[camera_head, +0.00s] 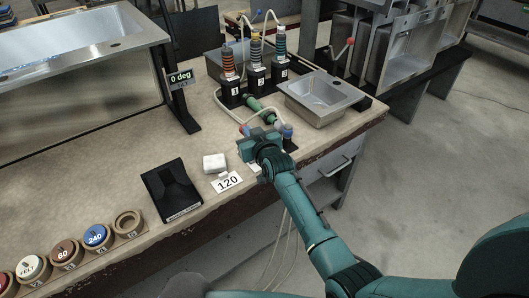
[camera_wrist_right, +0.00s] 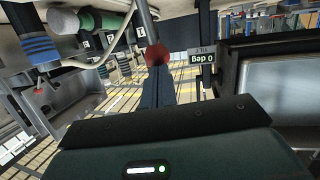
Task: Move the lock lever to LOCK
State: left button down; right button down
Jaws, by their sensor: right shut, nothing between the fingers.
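A red ball knob on a grey rod, which looks like the lock lever (camera_wrist_right: 157,56), shows in the right wrist view just beyond my fingertips. In the head view a small red spot (camera_head: 244,129) beside my gripper seems to be the same knob; the rest of the lever is hidden. My right gripper (camera_head: 246,146) is shut and empty over the bench near its front edge. Its dark fingers (camera_wrist_right: 157,82) reach up to the knob in the wrist view; I cannot tell whether they touch it. No LOCK marking is readable. My left gripper is not in view.
A steel basin (camera_head: 320,98) is to the right.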

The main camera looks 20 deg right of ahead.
jog(key=shift+w+a+g, duration=0.15)
jog(key=shift+w+a, duration=0.05)
jog(key=shift+w, duration=0.25)
jog(key=shift+w+a+g, duration=0.15)
jog(key=shift+w, duration=0.3)
